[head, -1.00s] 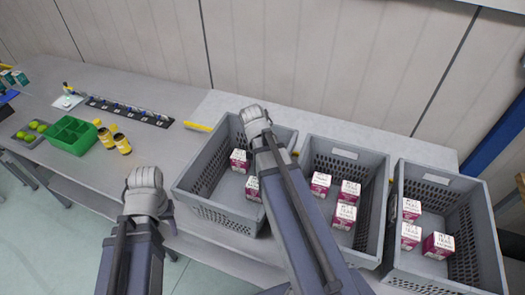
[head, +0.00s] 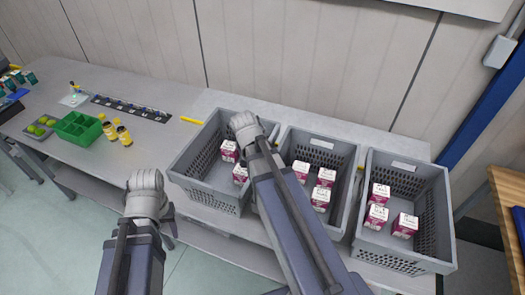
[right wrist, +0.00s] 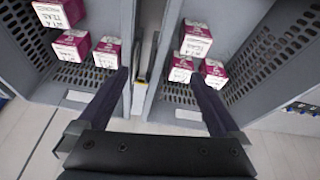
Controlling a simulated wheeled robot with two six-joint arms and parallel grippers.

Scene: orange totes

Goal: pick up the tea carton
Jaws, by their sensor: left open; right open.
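Tea cartons, small magenta-and-white boxes, stand in three grey totes in the head view. The left tote (head: 205,197) shows two cartons (head: 228,151), partly beside my right arm. The middle tote (head: 335,150) shows three cartons (head: 320,197), and the right tote (head: 427,180) three more (head: 377,216). My right gripper (head: 246,126) is over the left tote's right side. In the right wrist view its fingers (right wrist: 160,78) are spread and empty, above the walls between two totes, with cartons (right wrist: 196,38) beyond the tips. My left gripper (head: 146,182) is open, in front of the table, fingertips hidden.
A wall stands close behind the totes. A wooden surface (head: 508,195) is at far right.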

